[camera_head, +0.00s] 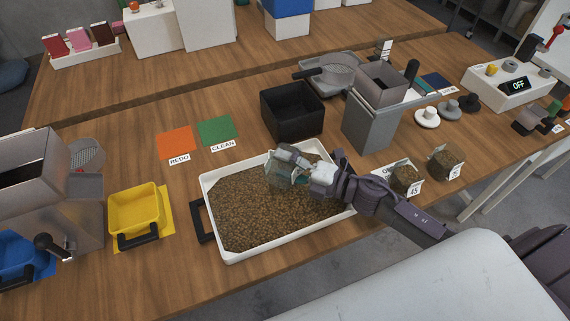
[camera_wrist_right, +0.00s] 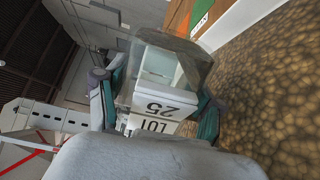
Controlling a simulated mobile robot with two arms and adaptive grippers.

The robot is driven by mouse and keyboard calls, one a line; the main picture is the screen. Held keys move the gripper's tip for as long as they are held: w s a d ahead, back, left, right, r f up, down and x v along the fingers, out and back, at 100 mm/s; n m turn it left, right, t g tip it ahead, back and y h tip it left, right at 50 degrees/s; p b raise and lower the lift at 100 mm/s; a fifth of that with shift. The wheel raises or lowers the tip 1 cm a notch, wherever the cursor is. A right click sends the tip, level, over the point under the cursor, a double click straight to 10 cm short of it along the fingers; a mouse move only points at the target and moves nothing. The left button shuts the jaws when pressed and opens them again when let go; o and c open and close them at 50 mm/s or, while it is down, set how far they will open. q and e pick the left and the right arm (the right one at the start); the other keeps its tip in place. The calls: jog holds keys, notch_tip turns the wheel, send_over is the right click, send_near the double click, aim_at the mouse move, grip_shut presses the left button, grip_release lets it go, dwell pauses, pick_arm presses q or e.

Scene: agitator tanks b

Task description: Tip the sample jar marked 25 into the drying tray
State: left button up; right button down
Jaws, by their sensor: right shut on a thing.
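The sample jar marked 25 (camera_wrist_right: 160,95) is a clear square jar with a white label that reads upside down in the right wrist view. My right gripper (camera_head: 292,168) is shut on it, with fingers on both sides of the jar. The jar (camera_head: 276,176) is strongly tilted over the drying tray (camera_head: 229,259). The tray is white with black handles and holds a wide layer of brown grains, also visible in the wrist view (camera_wrist_right: 270,90). My left gripper is not in view.
Two filled jars, marked 45 (camera_head: 405,180) and apparently 35 (camera_head: 444,162), stand right of the tray. A black bin (camera_head: 292,112), a grey hopper (camera_head: 372,124), and orange (camera_head: 175,142) and green (camera_head: 216,130) mats lie behind. A yellow pan (camera_head: 136,211) is at left.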

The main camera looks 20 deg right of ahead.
jog(key=shift+a+r+n, duration=0.1)
jog(key=shift+r+n, duration=0.05)
jog(key=shift+n, duration=0.25)
jog(key=shift+s, duration=0.1)
jog(key=shift+s+a+r+n, duration=0.1)
jog(key=shift+r+n, duration=0.1)
jog(key=shift+n, duration=0.4)
jog(key=shift+s+a+r+n+b, duration=0.15)
jog(key=shift+n+b, duration=0.15)
jog(key=shift+n, duration=0.2)
jog(key=shift+s+a+r+n, duration=0.1)
jog(key=shift+s+a+n, duration=0.1)
jog(key=shift+n, duration=0.4)
